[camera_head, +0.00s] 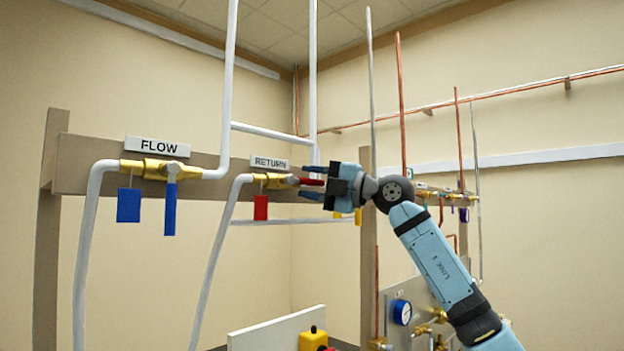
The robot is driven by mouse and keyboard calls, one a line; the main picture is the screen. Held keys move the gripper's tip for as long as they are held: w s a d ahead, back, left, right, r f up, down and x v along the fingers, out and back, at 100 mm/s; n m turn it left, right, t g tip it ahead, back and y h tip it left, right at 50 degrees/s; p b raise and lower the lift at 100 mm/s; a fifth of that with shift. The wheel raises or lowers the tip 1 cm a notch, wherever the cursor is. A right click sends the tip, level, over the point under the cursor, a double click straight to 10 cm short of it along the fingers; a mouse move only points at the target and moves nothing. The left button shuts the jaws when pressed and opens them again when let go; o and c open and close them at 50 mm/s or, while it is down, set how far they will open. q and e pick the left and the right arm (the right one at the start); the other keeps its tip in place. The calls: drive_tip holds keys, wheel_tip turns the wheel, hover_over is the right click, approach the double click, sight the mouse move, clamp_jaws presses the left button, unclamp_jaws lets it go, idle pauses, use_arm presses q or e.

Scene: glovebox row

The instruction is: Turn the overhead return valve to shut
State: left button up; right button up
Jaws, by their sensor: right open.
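The return valve (274,181) is a brass body on a wooden rail, below a sign reading RETURN (269,162). Its red lever handle (309,182) lies about level, pointing right along the line of the valve body. A red tag (260,208) hangs below the valve. My right gripper (312,182) comes in from the right, its jaws open. One finger shows above the red handle and one below it, with gaps between. The handle's far end is hidden by the gripper. My left gripper is not in view.
The flow valve (152,169), with a blue handle (170,207) hanging down and a blue tag (129,205), is to the left. White pipes (228,85) rise around both valves. A wooden post (365,240) stands behind my right arm. A gauge (402,312) and yellow box (313,338) are below.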

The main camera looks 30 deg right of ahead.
clamp_jaws()
drive_tip(key=shift+f, duration=0.1)
